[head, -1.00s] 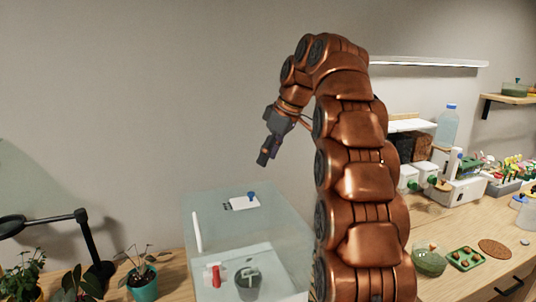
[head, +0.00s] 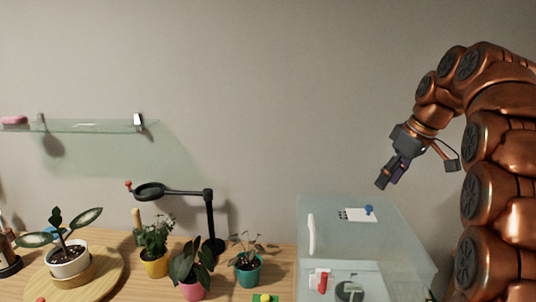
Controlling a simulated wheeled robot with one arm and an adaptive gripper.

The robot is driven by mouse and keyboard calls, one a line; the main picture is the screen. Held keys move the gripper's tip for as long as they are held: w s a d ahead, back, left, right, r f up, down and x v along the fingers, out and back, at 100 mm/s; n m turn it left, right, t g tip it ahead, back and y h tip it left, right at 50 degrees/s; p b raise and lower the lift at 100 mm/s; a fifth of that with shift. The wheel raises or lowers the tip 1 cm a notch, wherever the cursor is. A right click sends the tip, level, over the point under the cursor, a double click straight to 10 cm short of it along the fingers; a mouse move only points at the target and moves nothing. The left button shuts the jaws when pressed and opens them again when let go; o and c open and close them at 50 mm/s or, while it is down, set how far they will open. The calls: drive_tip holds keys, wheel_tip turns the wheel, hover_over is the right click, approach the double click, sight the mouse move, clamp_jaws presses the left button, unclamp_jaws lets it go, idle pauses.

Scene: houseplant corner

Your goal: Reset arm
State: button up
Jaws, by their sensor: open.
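My gripper (head: 388,180) hangs at the end of my raised copper arm on the right side of the head view. It points down and to the left, above a clear glass-like box (head: 400,230). Its dark fingers are open with nothing visible between them. It is apart from the box and everything on it. A white card with a blue knob (head: 369,209) lies on the box top below the gripper.
Potted plants stand on the wooden counter at left, including a yellow pot (head: 155,267), a pink pot (head: 192,289) and a teal pot (head: 248,275). A black magnifier lamp (head: 209,215) rises behind them. A glass shelf (head: 85,126) is on the wall. The air between is clear.

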drive_tip(key=s+a+f+m+g+h, duration=0.1)
drive_tip(key=s+a+f, duration=0.3)
drive_tip(key=s+f, duration=0.4)
drive_tip(key=s+a+f+m+g+h, duration=0.1)
drive_tip(key=s+f, duration=0.7)
drive_tip(key=s, duration=0.9)
drive_tip(key=s+a+f+m+g, duration=0.2)
drive_tip(key=s+a+f+m, duration=0.2)
drive_tip(key=s, duration=0.9)
wheel_tip(320, 180, down, 4)
drive_tip(key=a, duration=0.3)
drive_tip(key=shift+s+m+g+h, duration=0.15)
drive_tip(key=shift+m+g+h, duration=0.25)
drive_tip(key=shift+d+r, duration=0.1)
